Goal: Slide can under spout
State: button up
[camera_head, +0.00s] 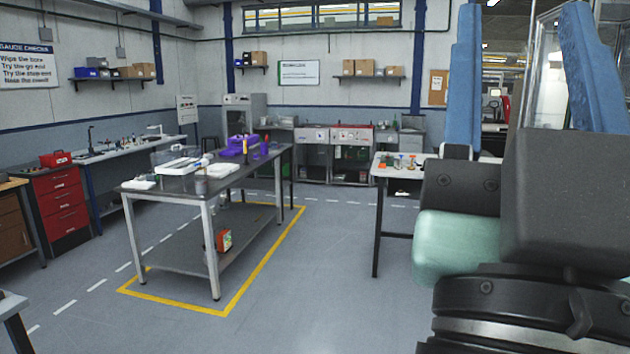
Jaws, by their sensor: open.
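My gripper (522,14) fills the right side of the view, close to the camera. Its two blue fingers point up and stand wide apart, with nothing between them. A small greyish cylinder (201,184) stands near the front edge of the steel table (190,185), far from my gripper; it may be the can, but it is too small to be sure. A purple object (240,146) sits farther back on the same table. I cannot make out a spout.
A clear bin (172,158) and white trays share the table. A red and green box (224,239) is on its lower shelf. Yellow tape (262,262) surrounds the table. A white-topped table (405,172) stands right of centre. The floor (330,270) between the tables is clear.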

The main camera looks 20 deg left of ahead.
aim_at(201, 187)
jog(key=i+j+u, duration=0.9)
jog(key=i, duration=0.25)
jog(key=i+u, duration=0.3)
jog(key=i, duration=0.15)
jog(key=i+j, duration=0.1)
jog(key=i, duration=0.7)
jog(key=i+j+u, duration=0.1)
jog(key=i, duration=0.65)
